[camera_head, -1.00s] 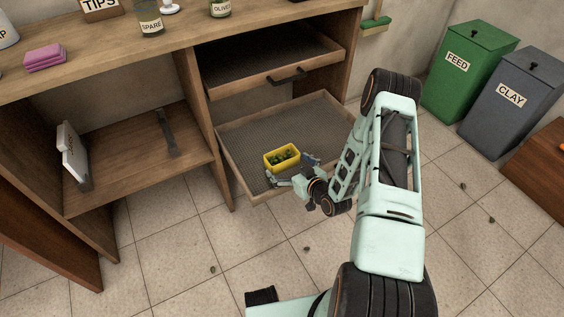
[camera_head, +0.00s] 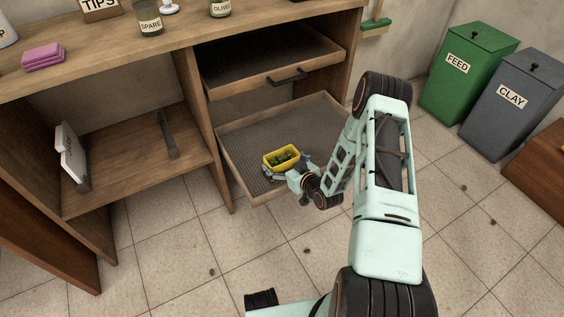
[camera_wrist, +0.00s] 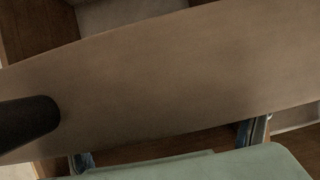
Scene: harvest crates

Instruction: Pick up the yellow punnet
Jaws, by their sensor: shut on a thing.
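The yellow punnet (camera_head: 281,165) holds green produce. It is over the front part of the lower, pulled-out drawer (camera_head: 245,190), and I cannot tell whether it still touches the mesh bottom. My gripper (camera_head: 284,167) is at its near right side, shut on it, with the fingers partly hidden by the punnet. In the wrist view, two finger parts show at the bottom, and the punnet is not visible there.
The upper drawer (camera_head: 268,88) with a dark handle (camera_head: 288,75) juts out above and behind the punnet. Its front board (camera_wrist: 170,80) fills the wrist view. An open shelf (camera_head: 125,165) is to the left. Green (camera_head: 465,75) and grey (camera_head: 515,110) bins stand at the right.

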